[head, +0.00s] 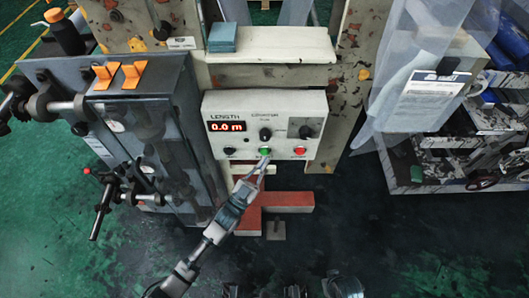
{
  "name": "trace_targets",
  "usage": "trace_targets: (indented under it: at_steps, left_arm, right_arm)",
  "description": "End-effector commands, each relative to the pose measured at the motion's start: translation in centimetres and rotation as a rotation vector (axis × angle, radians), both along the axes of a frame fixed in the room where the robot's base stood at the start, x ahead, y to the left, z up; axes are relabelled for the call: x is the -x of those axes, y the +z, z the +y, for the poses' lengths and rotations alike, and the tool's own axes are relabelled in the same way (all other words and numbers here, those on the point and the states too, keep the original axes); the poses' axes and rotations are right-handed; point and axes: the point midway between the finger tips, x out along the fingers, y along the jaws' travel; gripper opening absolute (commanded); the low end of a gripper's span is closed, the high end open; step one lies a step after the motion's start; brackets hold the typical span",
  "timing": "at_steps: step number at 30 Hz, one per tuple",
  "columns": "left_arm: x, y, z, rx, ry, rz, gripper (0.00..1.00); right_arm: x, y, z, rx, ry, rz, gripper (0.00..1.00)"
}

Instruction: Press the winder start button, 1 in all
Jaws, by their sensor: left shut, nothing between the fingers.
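The winder control panel (281,111) is a light box with a red-lit length display (226,126) reading 0.0 m. Along its lower row are a dark button (230,151), a green button (265,151) and a red button (300,151). My left gripper (264,163) is shut and empty. Its tips are just below the green button, at or very near it; I cannot tell whether they touch. The button labels are too small to read.
A grey cabinet (150,95) with orange switches stands left of the panel. A pale shelf (270,45) with a blue block is above. A red base (285,200) is below. A clipboard (435,88) and a parts rack (460,140) are at the right.

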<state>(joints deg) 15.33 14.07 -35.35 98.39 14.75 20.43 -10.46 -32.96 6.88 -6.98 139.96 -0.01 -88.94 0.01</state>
Motion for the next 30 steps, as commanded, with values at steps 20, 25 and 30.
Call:
trace_targets:
  at_steps: [20, 25, 30]
  left_arm:
    - [-0.8, 0.2, 0.0, 0.0, 0.0, 0.0, 0.0]
    - [-0.9, 0.2, 0.0, 0.0, 0.0, 0.0, 0.0]
    - [-1.0, 0.2, 0.0, 0.0, 0.0, 0.0, 0.0]
  right_arm:
    - [0.0, 0.0, 0.0, 0.0, 0.0, 0.0, 0.0]
    - [0.0, -0.1, 0.0, 0.0, 0.0, 0.001, 0.0]
    - [0.0, -0.1, 0.0, 0.0, -0.001, 0.001, 0.0]
